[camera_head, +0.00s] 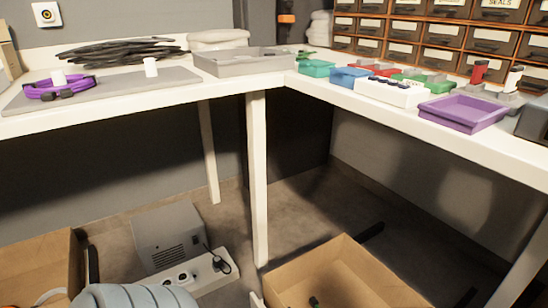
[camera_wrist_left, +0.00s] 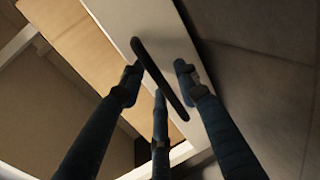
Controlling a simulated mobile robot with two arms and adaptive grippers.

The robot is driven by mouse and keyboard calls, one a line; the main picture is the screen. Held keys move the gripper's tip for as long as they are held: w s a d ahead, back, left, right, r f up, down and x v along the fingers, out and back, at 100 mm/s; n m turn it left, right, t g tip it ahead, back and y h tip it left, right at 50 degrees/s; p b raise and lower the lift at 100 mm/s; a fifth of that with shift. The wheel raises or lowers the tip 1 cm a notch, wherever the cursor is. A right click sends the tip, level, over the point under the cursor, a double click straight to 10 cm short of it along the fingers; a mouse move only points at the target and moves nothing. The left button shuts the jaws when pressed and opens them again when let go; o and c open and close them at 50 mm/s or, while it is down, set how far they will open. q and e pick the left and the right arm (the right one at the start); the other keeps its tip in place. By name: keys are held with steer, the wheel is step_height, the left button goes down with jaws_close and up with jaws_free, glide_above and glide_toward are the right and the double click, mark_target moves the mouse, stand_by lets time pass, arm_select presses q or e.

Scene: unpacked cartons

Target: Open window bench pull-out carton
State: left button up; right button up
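In the left wrist view a long dark handle (camera_wrist_left: 160,80) runs diagonally across a pale panel (camera_wrist_left: 165,25). My left gripper (camera_wrist_left: 158,85) has its fingers spread, some on either side of the handle. I cannot tell whether any finger touches it. A tan carton surface (camera_wrist_left: 80,40) lies beside the panel. In the head view an open carton (camera_head: 395,292) stands low under the bench on the right, with a small dark-green item inside. Another open carton (camera_head: 35,250) is at the lower left. Neither gripper shows clearly in the head view.
A white bench (camera_head: 225,88) with a leg (camera_head: 257,180) stands above. A grey box (camera_head: 168,238) and a white power strip (camera_head: 190,275) lie on the floor between the cartons. Dark bars (camera_head: 370,232) show near the right carton. Trays and cables cover the benchtop.

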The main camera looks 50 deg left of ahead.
arm_select(q)
steer(key=v, duration=1.2)
stand_by(0.3)
